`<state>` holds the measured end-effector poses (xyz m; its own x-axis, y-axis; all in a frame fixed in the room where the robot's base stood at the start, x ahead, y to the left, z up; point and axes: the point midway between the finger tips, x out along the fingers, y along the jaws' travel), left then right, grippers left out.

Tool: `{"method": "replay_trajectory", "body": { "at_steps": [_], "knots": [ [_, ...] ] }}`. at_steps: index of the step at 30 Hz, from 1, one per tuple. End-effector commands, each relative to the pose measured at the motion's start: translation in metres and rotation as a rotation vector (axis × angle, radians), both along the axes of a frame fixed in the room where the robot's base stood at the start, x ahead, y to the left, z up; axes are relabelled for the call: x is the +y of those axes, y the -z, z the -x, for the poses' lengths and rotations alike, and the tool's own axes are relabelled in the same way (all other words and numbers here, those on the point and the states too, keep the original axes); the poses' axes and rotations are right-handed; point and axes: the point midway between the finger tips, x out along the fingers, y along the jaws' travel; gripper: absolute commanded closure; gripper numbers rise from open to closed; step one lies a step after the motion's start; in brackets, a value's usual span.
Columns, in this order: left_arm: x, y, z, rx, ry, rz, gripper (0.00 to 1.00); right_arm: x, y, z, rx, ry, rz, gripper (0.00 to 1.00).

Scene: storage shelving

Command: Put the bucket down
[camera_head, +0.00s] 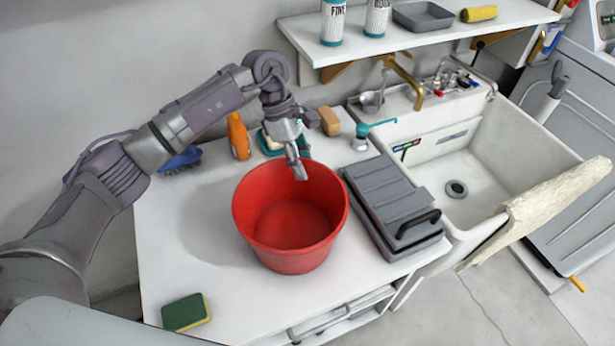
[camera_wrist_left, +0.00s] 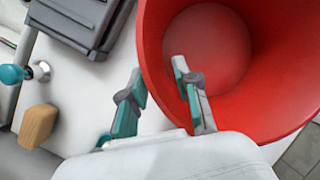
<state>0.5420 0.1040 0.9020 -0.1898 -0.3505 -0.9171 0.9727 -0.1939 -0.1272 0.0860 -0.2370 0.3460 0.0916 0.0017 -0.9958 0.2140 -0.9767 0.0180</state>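A red bucket (camera_head: 290,225) stands upright on the white countertop (camera_head: 190,255), left of a grey case. It is empty inside and looks to be resting on the surface. My left gripper (camera_head: 297,168) is at the bucket's far rim. In the left wrist view its two fingers (camera_wrist_left: 160,72) are apart, one inside the red bucket (camera_wrist_left: 235,110) and one outside, with the rim between them. A gap shows between the fingers and the bucket wall. My right gripper is not in view.
A grey case (camera_head: 392,205) with a black handle lies right of the bucket, by the white sink (camera_head: 520,150). An orange bottle (camera_head: 238,137) and a brown block (camera_head: 329,121) stand behind. A green sponge (camera_head: 186,312) lies front left.

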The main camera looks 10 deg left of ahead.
Motion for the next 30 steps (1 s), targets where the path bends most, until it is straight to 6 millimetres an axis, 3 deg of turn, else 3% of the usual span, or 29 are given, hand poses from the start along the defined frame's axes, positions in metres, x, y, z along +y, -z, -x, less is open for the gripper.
{"method": "replay_trajectory", "body": {
  "at_steps": [6,12,30],
  "knots": [
    [0.017,-0.043,-0.010,-0.004,-0.002,0.001,0.69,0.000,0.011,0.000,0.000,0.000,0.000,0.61],
    [0.026,-0.066,-0.014,-0.001,0.000,0.000,0.69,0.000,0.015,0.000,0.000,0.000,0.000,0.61],
    [0.028,-0.075,-0.015,0.000,0.000,0.001,0.69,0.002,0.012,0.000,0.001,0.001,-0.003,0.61]
  ]
}}
